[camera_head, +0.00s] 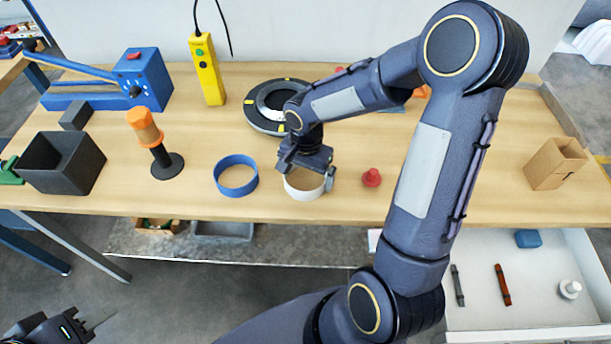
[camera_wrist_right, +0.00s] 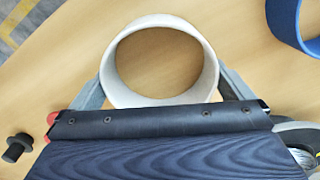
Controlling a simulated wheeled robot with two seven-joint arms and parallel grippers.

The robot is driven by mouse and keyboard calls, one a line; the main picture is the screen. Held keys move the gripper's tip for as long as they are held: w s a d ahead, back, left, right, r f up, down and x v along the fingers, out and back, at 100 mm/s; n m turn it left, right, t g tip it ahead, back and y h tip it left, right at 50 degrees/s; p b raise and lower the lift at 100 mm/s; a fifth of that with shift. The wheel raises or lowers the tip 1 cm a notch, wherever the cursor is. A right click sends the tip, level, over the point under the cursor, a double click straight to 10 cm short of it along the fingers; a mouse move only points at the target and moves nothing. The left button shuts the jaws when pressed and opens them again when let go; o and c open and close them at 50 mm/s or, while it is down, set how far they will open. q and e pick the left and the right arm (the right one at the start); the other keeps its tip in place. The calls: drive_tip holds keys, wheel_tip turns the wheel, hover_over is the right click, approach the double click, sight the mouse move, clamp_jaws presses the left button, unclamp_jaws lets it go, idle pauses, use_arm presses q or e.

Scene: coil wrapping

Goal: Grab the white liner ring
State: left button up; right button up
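The white liner ring (camera_head: 305,194) sits at the front middle of the wooden table, right of a blue ring (camera_head: 236,190). My right gripper (camera_head: 307,172) is over it, pointing down. In the right wrist view, the white ring (camera_wrist_right: 160,102) lies between the two spread fingers of the right gripper (camera_wrist_right: 165,88), one along each outer side. The fingers are at or very near its wall; whether they press on it I cannot tell. My left gripper (camera_head: 95,325) is at the bottom left, away from the table; its finger gap is unclear.
A black round coil form (camera_head: 262,122) lies behind the right gripper. A red knob (camera_head: 371,177) stands close right of the white ring. An orange-topped tool (camera_head: 145,125), black bin (camera_head: 62,162) and cardboard box (camera_head: 555,163) stand farther off. The table's front edge is close.

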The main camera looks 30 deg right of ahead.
drive_tip(key=c, duration=0.6)
drive_tip(key=shift+r, duration=0.1)
